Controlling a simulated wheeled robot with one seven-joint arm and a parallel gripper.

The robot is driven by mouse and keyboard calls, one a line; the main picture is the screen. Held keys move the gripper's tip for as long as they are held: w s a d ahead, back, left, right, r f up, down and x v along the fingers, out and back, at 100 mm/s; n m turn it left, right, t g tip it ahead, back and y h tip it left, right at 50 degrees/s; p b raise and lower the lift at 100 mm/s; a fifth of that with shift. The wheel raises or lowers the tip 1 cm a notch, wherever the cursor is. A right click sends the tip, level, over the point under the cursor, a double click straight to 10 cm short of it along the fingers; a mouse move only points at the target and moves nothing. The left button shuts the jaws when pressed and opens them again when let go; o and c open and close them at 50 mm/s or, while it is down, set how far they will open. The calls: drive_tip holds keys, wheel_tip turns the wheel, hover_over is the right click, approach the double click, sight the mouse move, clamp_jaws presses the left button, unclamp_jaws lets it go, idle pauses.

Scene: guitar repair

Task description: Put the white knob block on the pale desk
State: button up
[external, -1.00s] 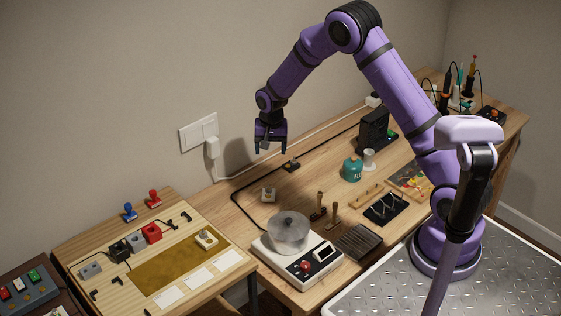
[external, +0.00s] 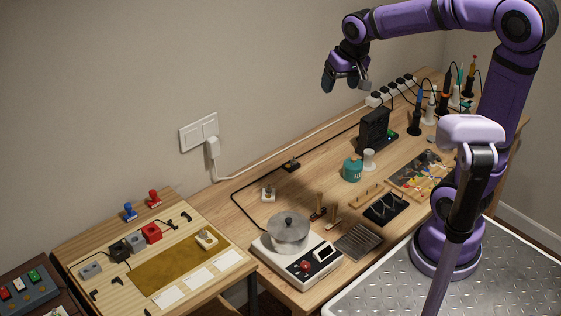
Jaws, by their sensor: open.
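Two small whitish blocks with a knob or switch on top are in view, and I cannot tell which one the task names. One block (external: 268,195) stands on the longer wooden workbench, inside the curve of a black cable. The other block (external: 207,240) stands on the pale desk (external: 75,240) at the lower left, at the right end of its brown mat. My gripper (external: 347,83) is open, high above the far part of the workbench and well to the right of both blocks. It touches neither block.
A scale with a lidded pot (external: 288,232) stands at the workbench's near end. A teal jar (external: 352,169), a dark upright box (external: 373,130) and a power strip (external: 390,92) are farther back. Grey and red blocks (external: 151,233) occupy the pale desk's left part.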

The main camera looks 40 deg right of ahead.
drive_tip(key=s+d+r+n+t, duration=0.1)
drive_tip(key=s+r+n, duration=0.1)
drive_tip(key=s, duration=1.7)
drive_tip(key=shift+s+r+n+t, duration=0.15)
drive_tip(key=shift+r+n+t, duration=0.25)
drive_tip(key=shift+n, duration=0.2)
